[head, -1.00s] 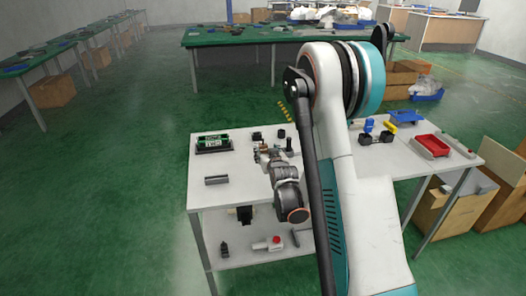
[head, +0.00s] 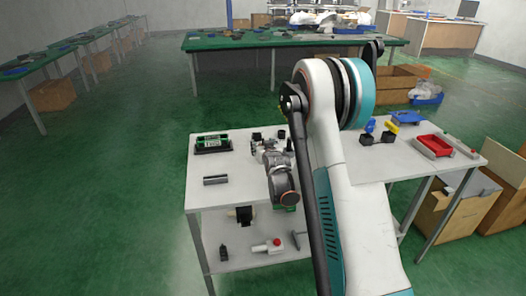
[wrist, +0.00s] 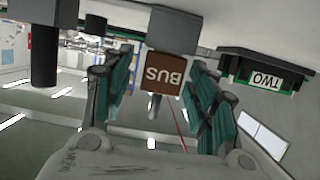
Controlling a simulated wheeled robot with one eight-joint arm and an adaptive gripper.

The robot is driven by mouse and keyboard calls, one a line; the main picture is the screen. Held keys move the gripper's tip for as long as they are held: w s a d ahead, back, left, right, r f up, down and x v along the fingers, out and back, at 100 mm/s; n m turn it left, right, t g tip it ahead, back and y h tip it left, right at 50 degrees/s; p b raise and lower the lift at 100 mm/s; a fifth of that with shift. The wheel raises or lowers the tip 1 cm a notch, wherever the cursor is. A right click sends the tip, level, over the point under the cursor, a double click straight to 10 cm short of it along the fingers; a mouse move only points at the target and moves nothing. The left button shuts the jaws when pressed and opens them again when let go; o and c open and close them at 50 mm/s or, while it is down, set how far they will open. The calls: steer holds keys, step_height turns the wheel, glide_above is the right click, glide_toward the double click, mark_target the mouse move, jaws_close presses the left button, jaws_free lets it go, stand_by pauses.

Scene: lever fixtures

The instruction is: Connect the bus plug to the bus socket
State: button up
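A brown block marked BUS (wrist: 165,74) shows upside down in the wrist view, under a grey block (wrist: 178,30). I cannot tell whether it is the plug or the socket. A short grey rod (wrist: 154,107) shows just below it in the picture. My gripper (wrist: 160,98) is open, its green-padded fingers apart on either side of the BUS block. The right finger overlaps its edge in the picture; contact is unclear. In the head view my gripper (head: 262,147) is over the white table's back left part, hiding the BUS block.
A dark holder with a green board marked TWO (wrist: 264,77) is close on the right; it stands on the white table (head: 225,172) in the head view. A black cylinder (wrist: 44,69) is at the left. A grey cylinder (head: 216,180) lies nearer. A red tray (head: 434,146) is far right.

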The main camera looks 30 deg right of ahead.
steer(key=c, duration=0.9)
steer(key=shift+r, duration=0.15)
